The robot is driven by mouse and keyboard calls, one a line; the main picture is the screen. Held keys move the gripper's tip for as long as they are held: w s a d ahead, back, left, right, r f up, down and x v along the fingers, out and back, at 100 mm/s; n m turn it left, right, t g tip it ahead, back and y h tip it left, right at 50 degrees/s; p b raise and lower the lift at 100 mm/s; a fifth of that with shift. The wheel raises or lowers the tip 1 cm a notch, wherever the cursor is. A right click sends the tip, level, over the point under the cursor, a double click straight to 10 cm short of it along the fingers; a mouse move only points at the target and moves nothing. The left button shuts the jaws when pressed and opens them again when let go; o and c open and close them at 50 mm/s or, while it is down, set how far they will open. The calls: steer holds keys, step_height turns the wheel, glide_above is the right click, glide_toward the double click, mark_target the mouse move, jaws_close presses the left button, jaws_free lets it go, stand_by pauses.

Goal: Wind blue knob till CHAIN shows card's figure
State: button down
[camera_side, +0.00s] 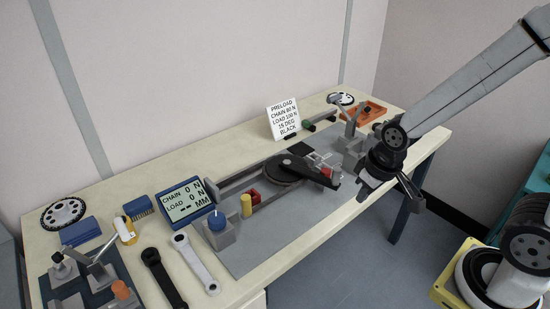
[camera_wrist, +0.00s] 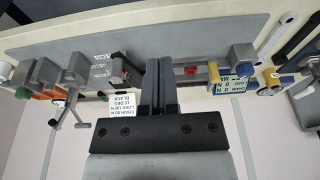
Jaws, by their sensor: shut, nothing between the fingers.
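The blue knob (camera_side: 217,221) sits on a grey block at the near left end of the frame rig, and it also shows in the wrist view (camera_wrist: 246,68). Left of it, the blue-cased display (camera_side: 187,201) reads CHAIN 0 N, LOAD 0 N and dashes before MM. The white card (camera_side: 284,119) stands at the back and shows PRELOAD, what looks like CHAIN 80 N, LOAD 100 N, 15 DEG, BLACK. My gripper (camera_side: 408,187) is over the right front edge of the table, far from the knob. In the wrist view its fingers (camera_wrist: 159,62) are shut and empty.
The rig bars (camera_side: 240,180) and dark chainring (camera_side: 283,172) fill the middle of the grey mat. A yellow cylinder (camera_side: 246,205) stands close right of the knob. Wrenches (camera_side: 195,263) lie to the left. An orange tray (camera_side: 371,111) is at the back right.

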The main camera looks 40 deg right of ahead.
stand_by(0.3)
steer(key=c, duration=0.6)
jaws_free()
steer(key=shift+w, duration=0.15)
steer(key=o, duration=0.3)
steer(key=shift+w+a+r, duration=0.1)
steer(key=shift+w+a, duration=0.05)
steer(key=shift+w, duration=0.15)
steer(key=o, duration=0.3)
steer(key=w+a+n, duration=0.2)
steer(key=w, duration=0.4)
steer(key=shift+a+r+n, duration=0.15)
steer(key=shift+a+n, duration=0.15)
steer(key=shift+n, duration=0.1)
steer(key=w+a+f+n, duration=0.1)
steer(key=w+a+n, duration=0.2)
steer(key=w+a, duration=0.2)
steer(key=w+a+f+n+g, duration=0.1)
steer(key=w+a+f+n, duration=0.1)
steer(key=w+a+n, duration=0.2)
steer(key=w+a+f+n+g, duration=0.1)
steer(key=w+a+n, duration=0.3)
steer(key=w+a, duration=0.4)
steer(key=shift+w+a+f, duration=0.25)
steer(key=shift+a+f, duration=0.25)
steer(key=shift+a, duration=0.35)
steer(key=shift+w+a+f+n, duration=0.2)
steer(key=shift+a+n, duration=0.1)
steer(key=shift+a, duration=0.25)
